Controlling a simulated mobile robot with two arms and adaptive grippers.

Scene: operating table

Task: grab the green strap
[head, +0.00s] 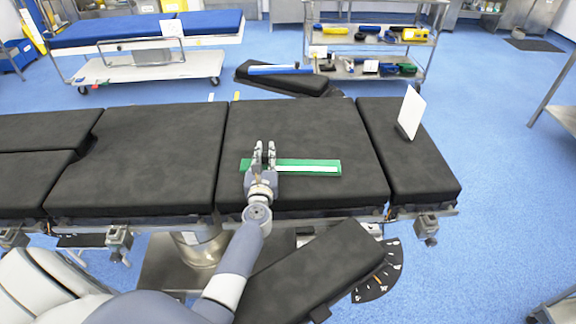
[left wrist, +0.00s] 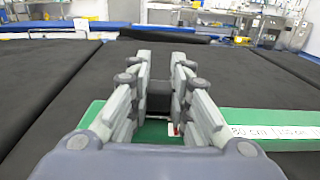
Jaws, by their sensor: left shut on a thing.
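The green strap (head: 292,166) lies flat and left to right on the black table pad (head: 335,130), with a white label strip along its right part. In the left wrist view the green strap (left wrist: 285,144) runs behind and below the fingers, and the label reads "80 cm". My left gripper (head: 264,149) is over the strap's left part, its fingers pointing to the far side of the table. My right gripper is out of view.
A white card (head: 410,113) stands on the right table section. A black pad (head: 310,270) projects at the near side below the table. Behind are a blue-topped trolley (head: 145,28) and a shelf cart (head: 370,50) with tools. The pad around the strap is clear.

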